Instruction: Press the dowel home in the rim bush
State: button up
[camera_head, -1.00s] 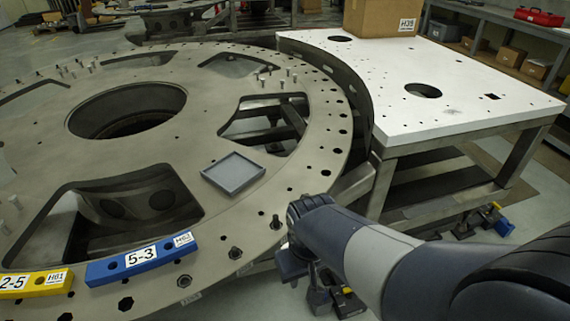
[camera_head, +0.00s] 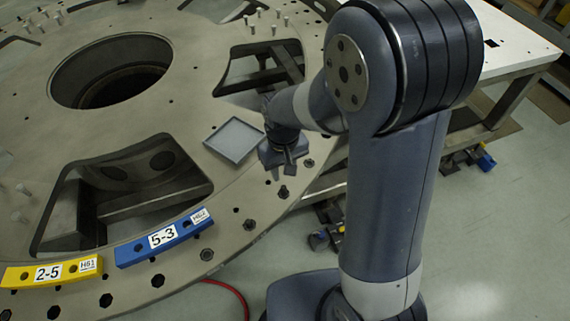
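A short dark peg (camera_head: 283,192), which looks like the dowel, stands up from a hole in the rim of the large grey turret plate (camera_head: 225,178). How deep it sits in its bush cannot be told at this size. My gripper (camera_head: 283,168) points down over the rim, just beyond the peg and beside the grey square tray. It looks apart from the peg, though the gap is hard to judge. Its fingers are small and dark, and whether they are open or shut is unclear. No held object shows.
An empty grey tray (camera_head: 234,140) lies on the plate left of my gripper. A blue block marked 5-3 (camera_head: 137,250) and a yellow block marked 2-5 (camera_head: 18,276) lie on the near rim. Several pale pins stand farther back. A white-topped table (camera_head: 510,50) is at right.

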aim_at(283, 186)
jog(key=shift+f+b, duration=2.45)
jog(key=shift+f, duration=0.95)
jog(key=shift+c, duration=0.6)
grip_shut()
